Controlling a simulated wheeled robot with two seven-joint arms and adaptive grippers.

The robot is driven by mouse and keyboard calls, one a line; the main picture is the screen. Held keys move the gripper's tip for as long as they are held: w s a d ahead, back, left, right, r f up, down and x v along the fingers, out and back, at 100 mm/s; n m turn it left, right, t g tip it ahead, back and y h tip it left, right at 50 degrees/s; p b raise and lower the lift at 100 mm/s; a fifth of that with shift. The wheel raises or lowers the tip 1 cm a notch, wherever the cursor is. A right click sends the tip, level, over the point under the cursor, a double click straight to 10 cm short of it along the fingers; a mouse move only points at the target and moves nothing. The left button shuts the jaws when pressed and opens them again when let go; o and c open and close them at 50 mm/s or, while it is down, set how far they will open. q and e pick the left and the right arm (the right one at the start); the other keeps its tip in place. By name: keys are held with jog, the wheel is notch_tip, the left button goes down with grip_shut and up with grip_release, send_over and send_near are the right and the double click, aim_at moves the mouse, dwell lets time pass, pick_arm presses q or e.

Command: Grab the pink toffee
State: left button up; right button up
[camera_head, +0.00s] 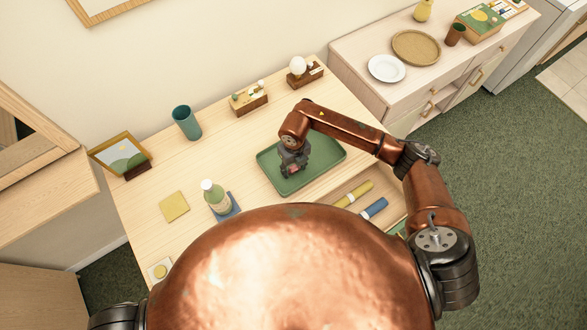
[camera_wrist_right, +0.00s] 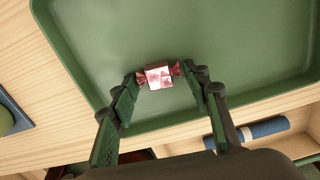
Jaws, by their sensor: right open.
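The pink toffee (camera_wrist_right: 159,76) is a small wrapped sweet with twisted ends, lying in the green tray (camera_wrist_right: 220,30) near one of its edges. In the right wrist view my right gripper (camera_wrist_right: 159,82) is open, with one finger to each side of the toffee and the tips close to its twisted ends. I cannot tell whether they touch it. In the head view my right gripper (camera_head: 291,170) reaches down into the tray, with a bit of pink showing at its tips. My left gripper is not in view.
An open drawer with a yellow roll (camera_head: 353,194) and a blue roll (camera_head: 373,209) is in front of the tray. Small wooden ornaments (camera_head: 249,98) are behind.

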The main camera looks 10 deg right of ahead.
jog(key=shift+c, duration=0.5)
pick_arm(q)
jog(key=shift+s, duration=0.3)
pick_arm(e)
jog(key=c, duration=0.9)
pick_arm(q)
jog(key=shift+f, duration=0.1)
pick_arm(e)
jog(key=shift+o, duration=0.2)
jog(key=shift+r, duration=0.1)
